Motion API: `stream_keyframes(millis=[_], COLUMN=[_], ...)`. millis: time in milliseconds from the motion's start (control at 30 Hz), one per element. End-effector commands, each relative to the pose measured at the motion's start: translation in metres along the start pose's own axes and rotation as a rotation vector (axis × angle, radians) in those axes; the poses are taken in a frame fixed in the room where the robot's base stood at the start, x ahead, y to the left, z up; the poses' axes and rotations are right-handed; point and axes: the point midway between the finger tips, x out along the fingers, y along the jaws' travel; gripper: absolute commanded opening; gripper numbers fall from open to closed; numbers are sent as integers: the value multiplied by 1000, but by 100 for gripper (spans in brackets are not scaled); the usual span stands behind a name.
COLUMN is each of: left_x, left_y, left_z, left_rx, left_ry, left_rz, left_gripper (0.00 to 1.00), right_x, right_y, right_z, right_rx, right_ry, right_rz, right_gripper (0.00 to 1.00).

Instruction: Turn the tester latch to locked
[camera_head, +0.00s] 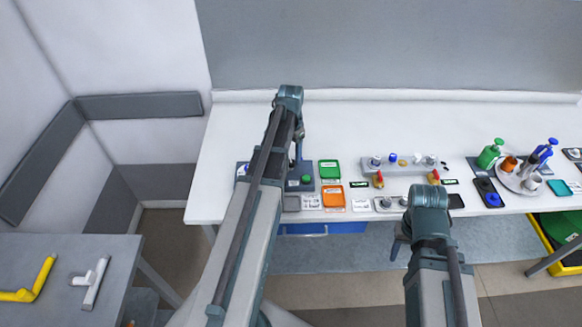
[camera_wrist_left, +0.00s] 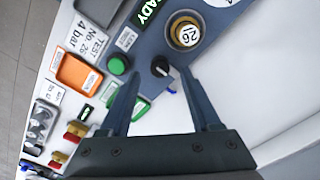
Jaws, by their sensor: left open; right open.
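The tester (camera_wrist_left: 140,50) is a dark blue-grey panel in the left wrist view. It carries a black knob with a white pointer mark (camera_wrist_left: 160,66), which looks like the latch, and a green button (camera_wrist_left: 118,64). A round brass-rimmed part labelled 26 (camera_wrist_left: 187,34) sits in it. My left gripper (camera_wrist_left: 162,72) is open, its fingers reaching either side of the knob; I cannot tell whether they touch it. In the head view the tester (camera_head: 309,172) is partly hidden behind my left arm. My right gripper (camera_head: 398,243) is low in front of the table, mostly hidden by its arm.
A green tray (camera_head: 330,169) and an orange tray (camera_head: 333,196) lie right of the tester. A grey rack (camera_head: 400,165) with several parts stands farther right. The back of the white table (camera_head: 420,115) is clear.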

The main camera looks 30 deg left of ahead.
Motion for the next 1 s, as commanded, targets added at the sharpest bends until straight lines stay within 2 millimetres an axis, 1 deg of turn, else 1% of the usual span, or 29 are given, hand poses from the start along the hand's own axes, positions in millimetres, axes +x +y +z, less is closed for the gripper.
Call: stream_keyframes(millis=[33,200,333,567,600,667,700,767,800,933,1000], left_x=[14,29,32,31,31,31,31,31,31,31,31], left_y=[0,0,0,0,0,0,0,0,0,0,0], left_z=[0,0,0,0,0,0,0,0,0,0,0], left_rx=[0,0,0,0,0,0,0,0,0,0,0], left_ry=[0,0,0,0,0,0,0,0,0,0,0], left_rz=[0,0,0,0,0,0,0,0,0,0,0], left_gripper=[64,64,64,64,60,49,42,31,24,1,0], right_x=[14,29,32,31,31,31,31,31,31,31,31], right_y=[-1,-3,-3,-3,-3,-3,-3,-3,-3,-3,-3], right_z=[-1,-2,-2,-2,-2,-2,-2,-2,-2,-2,-2], right_rx=[0,1,2,2,2,2,2,2,2,2,2], right_ry=[0,0,0,0,0,0,0,0,0,0,0], right_rz=[0,0,0,0,0,0,0,0,0,0,0], right_gripper=[50,50,50,50,50,50,50,50,50,50,50])
